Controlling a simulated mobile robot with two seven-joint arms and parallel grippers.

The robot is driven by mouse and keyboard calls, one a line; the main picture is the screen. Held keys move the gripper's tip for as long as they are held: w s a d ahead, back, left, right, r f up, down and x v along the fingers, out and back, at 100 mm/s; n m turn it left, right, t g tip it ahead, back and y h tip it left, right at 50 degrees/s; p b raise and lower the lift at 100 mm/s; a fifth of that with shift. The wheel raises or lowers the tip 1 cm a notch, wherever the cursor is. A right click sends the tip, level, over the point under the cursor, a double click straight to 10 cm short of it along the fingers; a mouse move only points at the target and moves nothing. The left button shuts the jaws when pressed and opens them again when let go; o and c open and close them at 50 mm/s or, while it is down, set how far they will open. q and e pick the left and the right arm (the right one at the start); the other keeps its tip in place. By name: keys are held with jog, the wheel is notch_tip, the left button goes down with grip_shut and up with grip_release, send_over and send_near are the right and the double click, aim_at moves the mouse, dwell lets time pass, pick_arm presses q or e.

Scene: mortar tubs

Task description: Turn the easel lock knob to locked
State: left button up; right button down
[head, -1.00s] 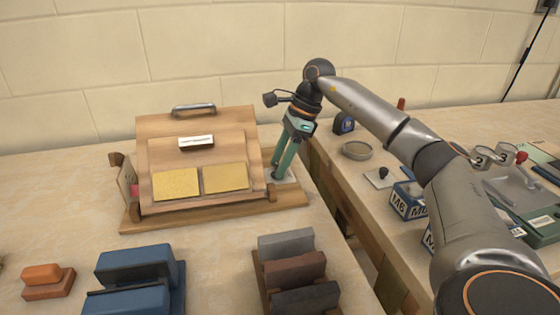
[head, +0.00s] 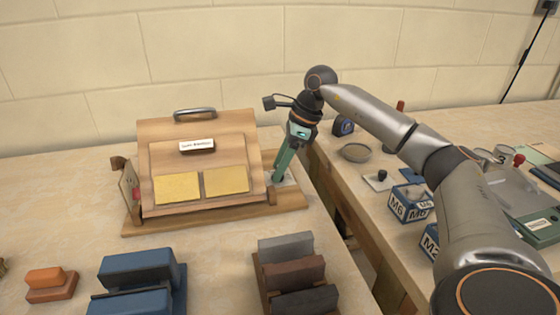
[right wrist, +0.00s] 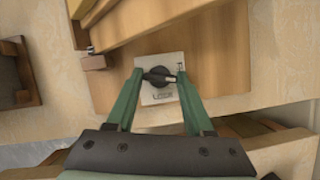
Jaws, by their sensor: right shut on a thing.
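The wooden easel (head: 160,134) stands on its base on the left table, holding two yellow pads and a small white label. The dark lock knob (right wrist: 159,77) sits on a pale square plate (right wrist: 158,95) on the easel's base; in the head view my right gripper hides it. My right gripper (head: 278,178) points down at the base's right end. In the right wrist view its green fingers (right wrist: 159,75) are shut on the knob from both sides, the knob's bar lying across between them. The plate's small marking is too blurred to read. My left gripper is out of view.
Blue blocks (head: 137,269), an orange block (head: 50,283) and a rack of grey and brown blocks (head: 293,272) stand in front of the easel. A gap separates this table from the right one, which holds a round dish (head: 355,152) and labelled boxes (head: 408,204).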

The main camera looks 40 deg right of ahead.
jog(key=m+h+p, duration=0.1)
jog(key=m, duration=0.1)
jog(key=shift+s+r+m+t, duration=0.1)
jog(key=shift+m+t, duration=0.2)
jog(key=shift+m, duration=0.1)
jog(key=m+p, duration=0.1)
jog(key=m, duration=0.1)
jog(key=shift+a+m+t+h, duration=0.15)
jog(key=shift+m+t+h, duration=0.15)
jog(key=shift+m+h, duration=0.1)
jog(key=m+h+p, duration=0.1)
jog(key=m, duration=0.1)
jog(key=shift+a+m, duration=0.1)
jog(key=shift+m, duration=0.2)
jog(key=m+h, duration=0.2)
jog(key=m, duration=0.3)
jog(key=shift+a+m+p, duration=0.1)
jog(key=shift+m+p, duration=0.2)
jog(key=shift+p, duration=0.1)
jog(key=shift+m+h, duration=0.4)
jog(key=shift+m, duration=0.3)
jog(key=shift+c, duration=1.4)
grip_release()
jog(key=shift+a, duration=0.1)
